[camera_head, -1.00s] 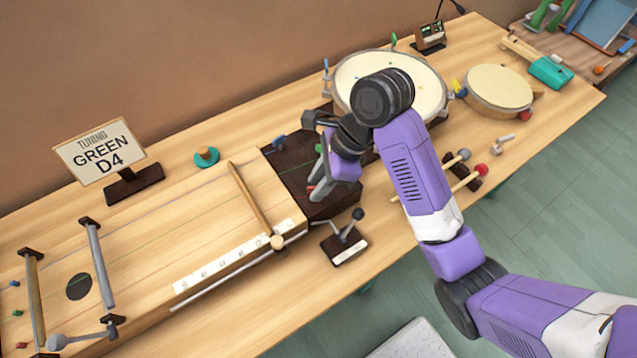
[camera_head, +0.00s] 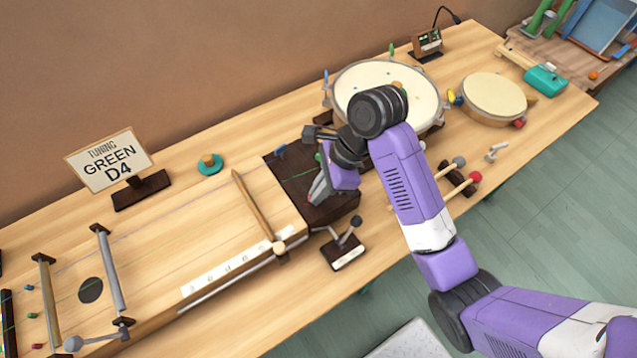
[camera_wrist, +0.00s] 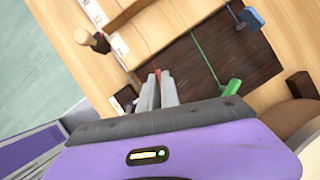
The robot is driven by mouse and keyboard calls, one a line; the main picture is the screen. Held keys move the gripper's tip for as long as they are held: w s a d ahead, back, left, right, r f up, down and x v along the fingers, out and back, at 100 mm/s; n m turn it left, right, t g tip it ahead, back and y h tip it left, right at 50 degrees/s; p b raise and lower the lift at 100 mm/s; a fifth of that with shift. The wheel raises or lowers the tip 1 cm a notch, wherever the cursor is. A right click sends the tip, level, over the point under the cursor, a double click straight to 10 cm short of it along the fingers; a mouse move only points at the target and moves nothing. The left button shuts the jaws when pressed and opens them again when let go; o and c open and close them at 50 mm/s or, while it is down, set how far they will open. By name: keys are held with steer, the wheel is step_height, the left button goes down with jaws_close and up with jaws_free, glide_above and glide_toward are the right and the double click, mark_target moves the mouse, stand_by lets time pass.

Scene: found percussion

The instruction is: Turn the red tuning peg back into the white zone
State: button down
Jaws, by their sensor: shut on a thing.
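The red tuning peg (camera_wrist: 158,74) shows in the wrist view as a small red bit at the tips of my gripper (camera_wrist: 160,88). The two grey fingers are close together and shut on it, hiding most of it. In the head view my gripper (camera_head: 319,188) is low over the dark peg block (camera_head: 340,209), and I cannot make out the red peg there. The block also shows in the wrist view (camera_wrist: 190,65). I cannot make out the white zone in either view.
A green peg (camera_wrist: 231,88) stands right of my fingers in the wrist view, a blue peg (camera_wrist: 252,18) farther off. A small lever stand (camera_head: 345,250) is close to the block. Drums (camera_head: 494,98) and mallets (camera_head: 474,177) lie to the right.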

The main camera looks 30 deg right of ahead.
steer(key=p, duration=0.3)
steer(key=shift+r+n, duration=0.4)
steer(key=n+p, duration=0.1)
steer(key=p, duration=0.2)
steer(key=shift+f+g, duration=0.1)
steer(key=shift+g, duration=0.3)
